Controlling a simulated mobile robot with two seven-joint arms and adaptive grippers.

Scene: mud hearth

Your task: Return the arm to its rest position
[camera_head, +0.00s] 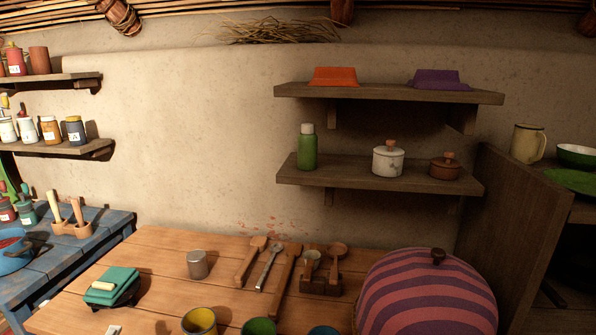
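Neither of my arms nor grippers shows in the head view. The wooden table (150,262) fills the lower middle of the picture, and no gripper is over the part that shows. Whether either gripper is open or shut is hidden from this view.
Wall shelves (380,178) hold pots. A blue table (85,245) stands left, a wooden partition (510,225) right.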

